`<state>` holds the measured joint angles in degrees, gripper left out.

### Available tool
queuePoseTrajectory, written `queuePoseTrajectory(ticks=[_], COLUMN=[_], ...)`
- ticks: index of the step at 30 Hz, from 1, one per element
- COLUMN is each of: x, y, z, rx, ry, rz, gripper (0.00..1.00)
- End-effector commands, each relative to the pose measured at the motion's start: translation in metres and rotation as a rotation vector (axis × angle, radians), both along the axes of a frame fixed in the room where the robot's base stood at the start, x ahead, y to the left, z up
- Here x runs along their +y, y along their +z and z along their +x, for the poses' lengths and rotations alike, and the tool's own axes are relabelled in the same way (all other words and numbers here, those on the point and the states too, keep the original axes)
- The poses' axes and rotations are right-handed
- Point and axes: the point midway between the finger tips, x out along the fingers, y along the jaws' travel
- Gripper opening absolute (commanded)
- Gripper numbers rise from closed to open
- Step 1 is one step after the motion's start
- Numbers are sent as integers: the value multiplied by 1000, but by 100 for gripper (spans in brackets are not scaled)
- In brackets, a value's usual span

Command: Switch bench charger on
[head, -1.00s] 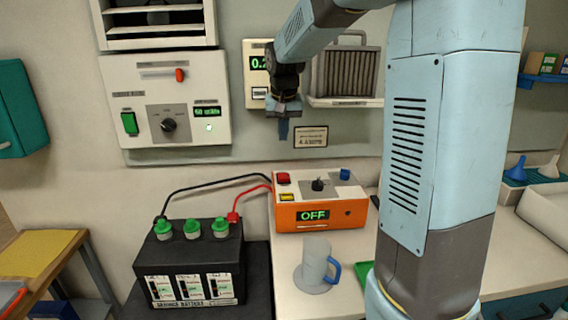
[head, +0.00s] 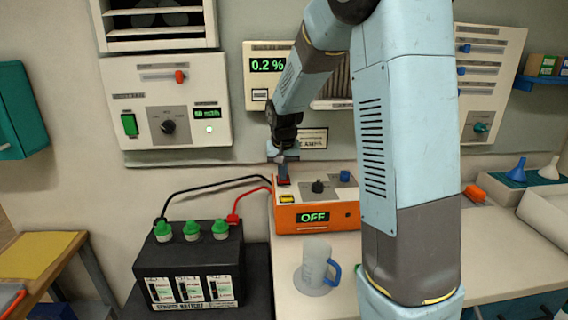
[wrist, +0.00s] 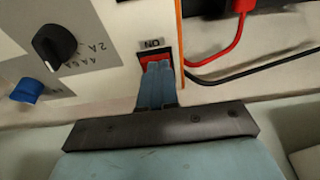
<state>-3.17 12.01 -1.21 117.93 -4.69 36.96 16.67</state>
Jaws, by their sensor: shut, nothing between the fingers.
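The bench charger (head: 346,217) is an orange box with a pale top plate on the bench, and its display reads OFF. A red switch (wrist: 148,59) on its top plate has the label ON beside it in the wrist view. My gripper (head: 284,179) is shut and empty, with its fingertips at the red switch. In the wrist view the blue fingers (wrist: 157,82) cover part of the switch. I cannot tell whether they touch it. A black knob (head: 318,186) and a blue knob (head: 345,175) are to the right on the same top plate.
A black battery (head: 190,265) with green caps stands at left, joined by red (head: 252,190) and black cables. A mug (head: 316,266) with a blue handle stands in front of the charger. A wall panel (head: 165,75) is behind, at upper left.

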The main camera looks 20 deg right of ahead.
Motion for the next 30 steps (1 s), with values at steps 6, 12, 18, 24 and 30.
queuePoseTrajectory(ticks=[6, 12, 18, 24, 30], x=[0, 0, 1, 1, 0], y=[-4, -4, -10, -10, -3], z=[-1, -1, -3, -3, -3], rx=[0, 0, -1, -1, -1], ry=[0, 0, 1, 0, 0], rz=[0, 0, 0, 0, 0], gripper=[0, 0, 0, 0, 0])
